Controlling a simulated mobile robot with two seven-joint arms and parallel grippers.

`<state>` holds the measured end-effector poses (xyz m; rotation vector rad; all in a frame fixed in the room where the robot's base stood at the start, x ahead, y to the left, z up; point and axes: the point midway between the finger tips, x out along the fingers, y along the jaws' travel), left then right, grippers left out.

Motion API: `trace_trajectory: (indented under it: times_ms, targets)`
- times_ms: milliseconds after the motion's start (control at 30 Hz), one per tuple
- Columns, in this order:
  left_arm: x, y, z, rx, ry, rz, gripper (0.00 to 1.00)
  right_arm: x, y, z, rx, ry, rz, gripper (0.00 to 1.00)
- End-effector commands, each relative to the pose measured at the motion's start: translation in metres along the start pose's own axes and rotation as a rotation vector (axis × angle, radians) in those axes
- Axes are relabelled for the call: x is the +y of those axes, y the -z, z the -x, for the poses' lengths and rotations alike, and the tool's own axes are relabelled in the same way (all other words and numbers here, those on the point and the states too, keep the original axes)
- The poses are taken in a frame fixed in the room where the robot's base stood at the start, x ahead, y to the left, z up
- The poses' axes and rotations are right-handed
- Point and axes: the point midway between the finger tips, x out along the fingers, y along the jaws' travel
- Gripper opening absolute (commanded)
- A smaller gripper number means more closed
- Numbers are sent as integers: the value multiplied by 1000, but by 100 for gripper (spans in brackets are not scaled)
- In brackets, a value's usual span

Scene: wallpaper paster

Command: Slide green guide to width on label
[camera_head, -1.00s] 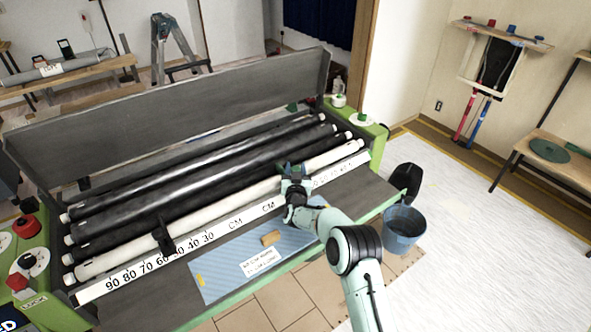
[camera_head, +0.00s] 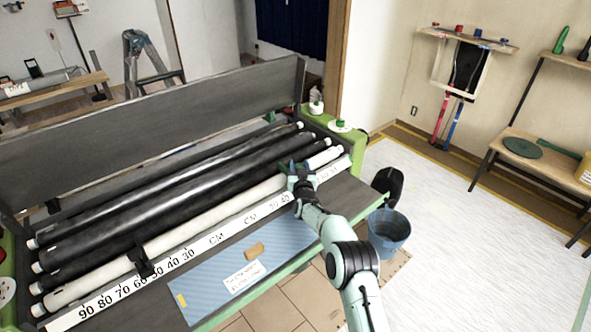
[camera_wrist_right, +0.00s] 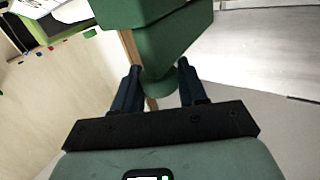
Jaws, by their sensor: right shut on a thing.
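The green guide (camera_wrist_right: 168,45) shows in the right wrist view as a dark green block with a narrower knob between my fingers. My right gripper (camera_head: 300,172) is shut on it at the right part of the white ruler strip (camera_head: 203,246). In the head view the guide is hidden behind the gripper. The numbers 30 and 40 show just left of the gripper. The white label (camera_head: 244,276) lies on the blue mat (camera_head: 205,287) in front of the rollers; its print is too small to read surely. My left gripper is not in view.
A black guide (camera_head: 143,264) stands on the left part of the ruler. Black and white rollers (camera_head: 210,214) lie behind the strip. A tan block (camera_head: 254,249) is on the mat. A blue bucket (camera_head: 387,231) stands on the floor at the right.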

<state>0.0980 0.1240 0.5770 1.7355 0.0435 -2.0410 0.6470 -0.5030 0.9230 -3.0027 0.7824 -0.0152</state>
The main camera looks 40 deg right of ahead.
Motion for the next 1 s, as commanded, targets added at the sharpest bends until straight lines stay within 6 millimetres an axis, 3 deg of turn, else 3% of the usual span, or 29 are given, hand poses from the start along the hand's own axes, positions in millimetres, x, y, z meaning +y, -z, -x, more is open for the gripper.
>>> trace_trajectory:
  times_ms: [33, 67, 100, 133, 567, 1000]
  targets:
    - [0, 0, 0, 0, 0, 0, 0, 0, 2, 0, 2, -1, 1, 0]
    - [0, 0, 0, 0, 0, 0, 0, 0, 2, 0, 2, -1, 1, 45]
    - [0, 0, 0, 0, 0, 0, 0, 0, 2, 0, 2, -1, 1, 58]
    - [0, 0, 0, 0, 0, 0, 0, 0, 2, 0, 2, -1, 1, 62]
    - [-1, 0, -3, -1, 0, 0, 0, -1, 1, 6, 1, 0, 0, 62]
    - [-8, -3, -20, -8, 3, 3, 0, -1, 0, 61, 0, 2, 0, 62]
